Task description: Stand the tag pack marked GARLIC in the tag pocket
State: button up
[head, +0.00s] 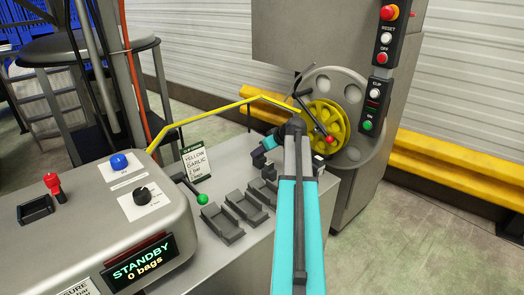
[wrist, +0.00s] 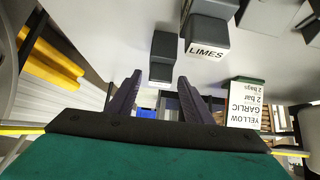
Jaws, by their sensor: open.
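No pack whose label reads GARLIC can be made out in either view. In the wrist view a dark grey block with a white LIMES label (wrist: 207,38) is at the top centre, and a narrower dark block (wrist: 163,55) with no readable label is left of it. My gripper (wrist: 158,85) is open, its two dark fingers apart with nothing held between them. In the head view my gripper (head: 264,151) is beyond the row of dark holders on the bench, partly hidden by my arm. I cannot tell which holder is the tag pocket.
Dark open holders (head: 222,224) line the steel bench. A card reading YELLOW GARLIC, 2 bar, 2 bags (head: 196,163) stands behind a green-knobbed lever (head: 202,199). A yellow reel (head: 325,125) is beyond my arm. The display (head: 140,262) reads STANDBY, 0 bags.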

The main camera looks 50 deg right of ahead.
jog(key=v, duration=1.3)
jog(key=shift+s+r, duration=0.2)
jog(key=shift+s, duration=0.15)
jog(key=shift+o, duration=0.4)
jog(key=shift+s+a+r+p, duration=0.25)
jog(key=shift+r+p, duration=0.1)
jog(key=shift+p, duration=0.05)
jog(key=shift+f, duration=0.1)
jog(key=shift+x, duration=4.3)
